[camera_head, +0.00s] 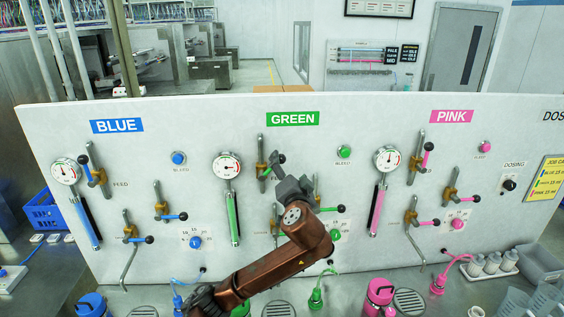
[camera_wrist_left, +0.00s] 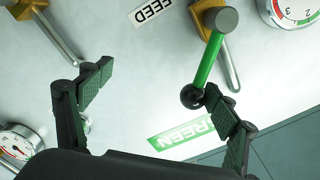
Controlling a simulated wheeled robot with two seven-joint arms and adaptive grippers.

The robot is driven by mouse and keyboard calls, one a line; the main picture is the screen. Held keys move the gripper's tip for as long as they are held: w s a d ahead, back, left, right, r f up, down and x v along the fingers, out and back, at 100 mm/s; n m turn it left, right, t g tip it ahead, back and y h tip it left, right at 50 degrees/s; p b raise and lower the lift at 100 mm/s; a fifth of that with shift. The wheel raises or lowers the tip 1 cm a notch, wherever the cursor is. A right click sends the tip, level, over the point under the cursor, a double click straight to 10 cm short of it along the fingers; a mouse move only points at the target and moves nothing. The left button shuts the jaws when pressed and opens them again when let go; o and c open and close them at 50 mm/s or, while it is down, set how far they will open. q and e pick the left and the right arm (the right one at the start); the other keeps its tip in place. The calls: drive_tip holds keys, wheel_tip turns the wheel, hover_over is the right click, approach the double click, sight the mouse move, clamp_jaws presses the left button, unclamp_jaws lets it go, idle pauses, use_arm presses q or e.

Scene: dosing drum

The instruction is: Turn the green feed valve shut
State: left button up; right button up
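The green feed valve (camera_head: 262,170) is on the white panel under the GREEN sign, right of a round gauge. Its brass body is partly behind my gripper in the head view. In the wrist view its green lever (camera_wrist_left: 209,62) runs from a grey pivot to a black ball knob (camera_wrist_left: 192,97). My left gripper (camera_head: 288,178) is at the lever's knob end. In the wrist view the left gripper (camera_wrist_left: 155,85) has its fingers spread wide, with nothing held between them. The knob is beside the right-hand fingertip; whether they touch is unclear. My right gripper is not in view.
The green gauge (camera_head: 227,167) is left of the valve and the green bleed knob (camera_head: 344,152) is right. Lower green valves are partly behind my arm. Blue valves (camera_head: 97,177) and pink valves (camera_head: 414,170) flank them. Bottles and drains are on the counter below.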

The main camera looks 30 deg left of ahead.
use_arm(q)
drive_tip(key=shift+f, duration=0.2)
drive_tip(key=shift+w+d+f+b, duration=0.15)
drive_tip(key=shift+f+b, duration=0.15)
drive_tip(key=shift+f, duration=0.2)
drive_tip(key=shift+w+d+f+b, duration=0.15)
drive_tip(key=shift+f+b, duration=0.1)
drive_tip(key=shift+f, duration=0.2)
drive_tip(key=shift+s+f+b, duration=0.1)
drive_tip(key=shift+f+b, duration=0.45)
drive_tip(key=shift+f, duration=0.55)
drive_tip(key=shift+d+f, duration=0.15)
drive_tip(key=shift+f, duration=0.5)
